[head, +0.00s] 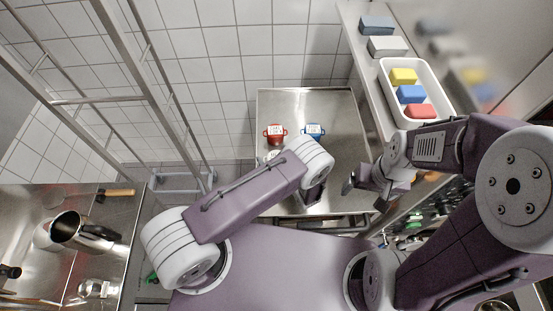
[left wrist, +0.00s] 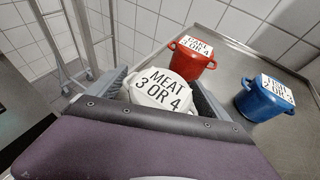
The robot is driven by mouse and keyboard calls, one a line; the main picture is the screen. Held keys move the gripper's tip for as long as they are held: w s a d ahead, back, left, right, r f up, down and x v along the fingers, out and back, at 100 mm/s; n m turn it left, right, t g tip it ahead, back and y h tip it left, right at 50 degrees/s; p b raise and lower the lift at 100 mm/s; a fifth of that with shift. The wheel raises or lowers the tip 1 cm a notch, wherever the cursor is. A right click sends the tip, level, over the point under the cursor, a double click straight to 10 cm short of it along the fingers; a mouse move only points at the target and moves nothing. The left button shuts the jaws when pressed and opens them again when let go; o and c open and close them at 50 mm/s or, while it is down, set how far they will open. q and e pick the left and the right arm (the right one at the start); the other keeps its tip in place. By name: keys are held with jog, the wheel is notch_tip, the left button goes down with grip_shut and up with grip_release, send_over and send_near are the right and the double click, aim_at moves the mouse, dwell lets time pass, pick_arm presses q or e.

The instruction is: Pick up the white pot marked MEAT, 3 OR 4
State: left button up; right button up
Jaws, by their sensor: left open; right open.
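The white pot marked MEAT, 3 OR 4 (left wrist: 160,92) stands upright on the steel table in the left wrist view. My left gripper (left wrist: 165,88) is open, with one grey finger on each side of the pot. I cannot tell whether the fingers touch it. In the head view only a sliver of the white pot (head: 269,155) shows beside my left arm, which hides the rest and most of the gripper. My right gripper (head: 366,196) is open and empty, over the table's right edge.
A red pot (head: 275,134) and a blue pot (head: 313,132), both labelled, stand behind the white pot. A white tray (head: 437,92) with coloured blocks is on the right counter. A metal rack (head: 150,95) rises at the left. The table's back is clear.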

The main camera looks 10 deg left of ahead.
pick_arm(q)
jog(key=shift+w+a+f, duration=0.1)
jog(key=shift+w+f, duration=0.05)
jog(key=shift+c, duration=0.5)
jog(key=shift+w+a, duration=0.1)
jog(key=c, duration=1.7)
notch_tip(320, 180, up, 10)
jog(key=shift+f+b, duration=0.2)
jog(key=shift+b, duration=0.65)
jog(key=shift+r, duration=0.2)
